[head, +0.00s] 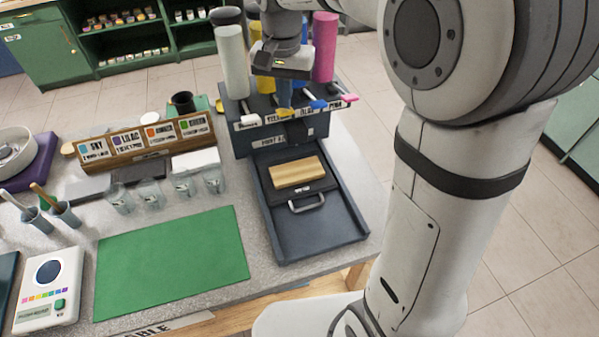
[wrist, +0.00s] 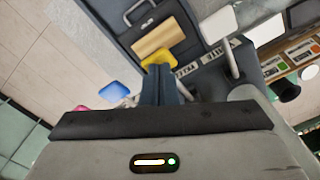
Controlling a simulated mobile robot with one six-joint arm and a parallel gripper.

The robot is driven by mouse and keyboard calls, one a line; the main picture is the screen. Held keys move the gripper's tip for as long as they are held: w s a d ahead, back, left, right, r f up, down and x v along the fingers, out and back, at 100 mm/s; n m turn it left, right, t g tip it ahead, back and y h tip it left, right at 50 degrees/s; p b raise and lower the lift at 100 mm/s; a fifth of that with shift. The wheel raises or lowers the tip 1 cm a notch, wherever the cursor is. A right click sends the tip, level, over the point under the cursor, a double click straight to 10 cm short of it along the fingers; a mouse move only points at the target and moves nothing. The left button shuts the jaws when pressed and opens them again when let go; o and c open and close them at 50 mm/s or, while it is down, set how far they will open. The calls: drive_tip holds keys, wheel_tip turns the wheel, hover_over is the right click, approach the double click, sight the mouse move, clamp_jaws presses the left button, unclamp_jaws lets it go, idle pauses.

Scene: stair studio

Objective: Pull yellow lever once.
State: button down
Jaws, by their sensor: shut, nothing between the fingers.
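The yellow lever (wrist: 158,57) has a flat yellow paddle, seen just beyond my fingertips in the wrist view. In the head view its paddle (head: 285,112) shows just below my fingers, on the front of the dark paint dispenser (head: 240,140). My gripper (head: 284,103) points down at the dispenser's lever row. Its fingers, also in the wrist view (wrist: 158,70), are shut with nothing between them. I cannot tell whether they touch the paddle.
The blue lever (head: 318,104) and pink lever (head: 349,98) stand close on the right, a white lever (head: 246,106) on the left. A wooden block (head: 298,172) lies on the dispenser's tray (head: 315,235) below. A green mat (head: 170,262) lies left.

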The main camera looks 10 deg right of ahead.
sight(285, 114)
drive_tip(key=shift+f+b, duration=1.6)
drive_tip(key=shift+f, duration=0.95)
drive_tip(key=shift+r, duration=0.15)
drive_tip(key=shift+r+p, duration=2.35)
drive_tip(key=shift+r, duration=0.6)
wheel_tip(285, 114, up, 6)
drive_tip(key=p, duration=0.4)
drive_tip(key=shift+p, duration=0.4)
drive_tip(key=shift+s, duration=0.1)
